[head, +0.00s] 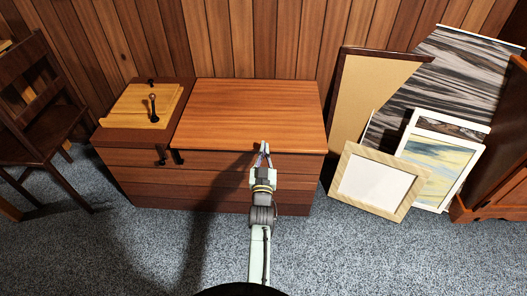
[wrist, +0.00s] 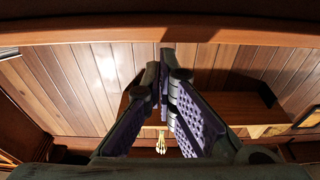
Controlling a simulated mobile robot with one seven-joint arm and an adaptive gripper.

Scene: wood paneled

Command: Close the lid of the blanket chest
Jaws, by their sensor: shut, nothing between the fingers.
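The blanket chest (head: 230,185) stands against the paneled wall. Its orange-brown lid (head: 255,108) lies flat or nearly flat over the right, larger part of the top; I cannot tell if a small gap is left under its front edge. My gripper (head: 264,148) is at the lid's front edge, right of its middle, with its fingers pointing toward the chest; contact is unclear. In the wrist view my gripper (wrist: 172,62) is shut and empty. A reddish-brown wooden band crosses the top of that view, and I cannot tell which part it is.
A light wooden board with a knobbed handle (head: 152,108) sits on the chest's left end. A dark chair (head: 35,125) stands left. Picture frames (head: 378,182) lean at the right, close to the chest, beside a wooden cabinet (head: 500,150). Carpet in front is clear.

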